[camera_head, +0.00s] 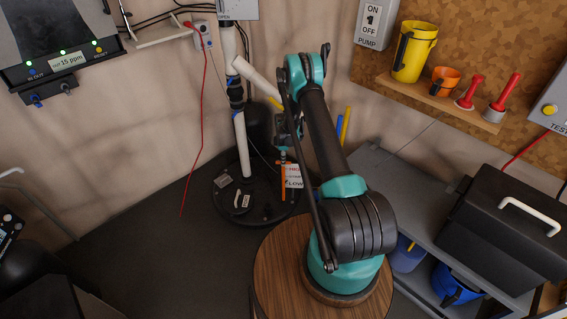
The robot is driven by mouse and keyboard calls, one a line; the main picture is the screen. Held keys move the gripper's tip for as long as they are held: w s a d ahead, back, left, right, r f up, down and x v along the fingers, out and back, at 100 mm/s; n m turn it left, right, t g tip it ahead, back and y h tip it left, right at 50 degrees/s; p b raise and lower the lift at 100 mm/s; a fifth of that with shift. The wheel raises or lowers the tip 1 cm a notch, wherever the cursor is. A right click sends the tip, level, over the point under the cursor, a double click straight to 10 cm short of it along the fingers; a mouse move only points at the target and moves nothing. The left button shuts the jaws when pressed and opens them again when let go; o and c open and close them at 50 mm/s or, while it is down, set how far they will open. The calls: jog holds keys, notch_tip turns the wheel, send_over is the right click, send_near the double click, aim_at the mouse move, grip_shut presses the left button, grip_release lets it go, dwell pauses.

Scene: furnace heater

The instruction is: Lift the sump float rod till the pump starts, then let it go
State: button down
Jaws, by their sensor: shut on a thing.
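The sump is a round black lid (228,208) on the floor against the back wall, with a white pipe (242,145) rising from it. A thin orange float rod (283,188) stands upright at the lid's right side, beside a white tag (294,183) with red and black lettering. My gripper (284,150) is over the lid at the top of the rod, shut on it. My arm partly covers the fingers, so the exact grip is small and hard to see. Whether the pump runs cannot be told from this view.
A pump switch box (376,22) marked ON and OFF is on the wall. A shelf (430,104) holds a yellow jug (415,55), an orange cup and red tools. A grey bench with a black toolbox (500,225) stands right. Dark floor left of the lid is clear.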

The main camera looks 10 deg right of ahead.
jog(key=shift+r, duration=2.45)
jog(key=c, duration=1.4)
grip_release()
jog(key=shift+o, duration=0.2)
jog(key=shift+r, duration=0.1)
notch_tip(320, 180, up, 9)
